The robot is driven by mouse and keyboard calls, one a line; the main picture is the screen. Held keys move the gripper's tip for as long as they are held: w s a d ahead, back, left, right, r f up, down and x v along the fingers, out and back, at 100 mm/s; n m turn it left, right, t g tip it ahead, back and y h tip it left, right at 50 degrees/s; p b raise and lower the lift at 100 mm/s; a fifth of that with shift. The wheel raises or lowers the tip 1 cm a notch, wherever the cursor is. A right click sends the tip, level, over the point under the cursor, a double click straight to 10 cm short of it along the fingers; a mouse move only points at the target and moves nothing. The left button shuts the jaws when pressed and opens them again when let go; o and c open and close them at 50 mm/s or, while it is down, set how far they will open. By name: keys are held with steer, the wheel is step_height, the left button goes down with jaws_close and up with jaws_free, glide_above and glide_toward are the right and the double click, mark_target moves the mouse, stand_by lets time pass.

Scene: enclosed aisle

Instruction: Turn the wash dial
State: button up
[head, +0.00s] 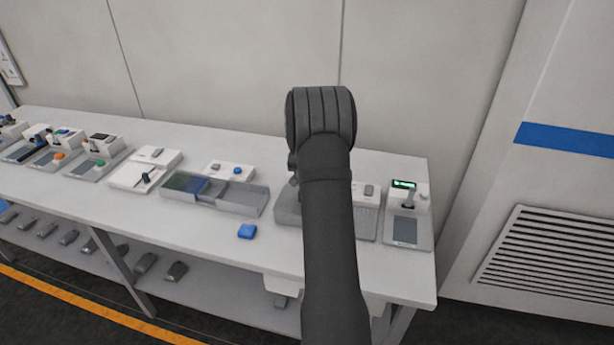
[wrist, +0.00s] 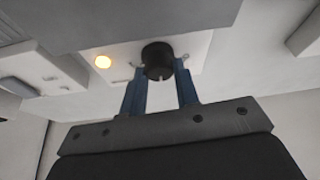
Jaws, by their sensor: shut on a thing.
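The wash dial (wrist: 158,58) is a short round black knob with a small pale mark on its rim, on a white panel (wrist: 196,46) in the wrist view. My gripper (wrist: 159,76) has its two blue fingers on either side of the knob and is shut on it. In the head view my dark arm stands in front, and the dial and the gripper's fingers are hidden.
A grey slab (wrist: 130,20) overhangs close by. A vented wall (head: 550,255) stands right.

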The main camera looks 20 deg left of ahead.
steer(key=o, duration=1)
steer(key=shift+c, duration=0.2)
steer(key=a+v, duration=0.1)
steer(key=v, duration=1.6)
steer(key=shift+d+r, duration=0.2)
steer(key=shift+d, duration=0.3)
steer(key=shift+f, duration=0.1)
steer(key=x, duration=1.7)
steer(key=shift+f, duration=0.15)
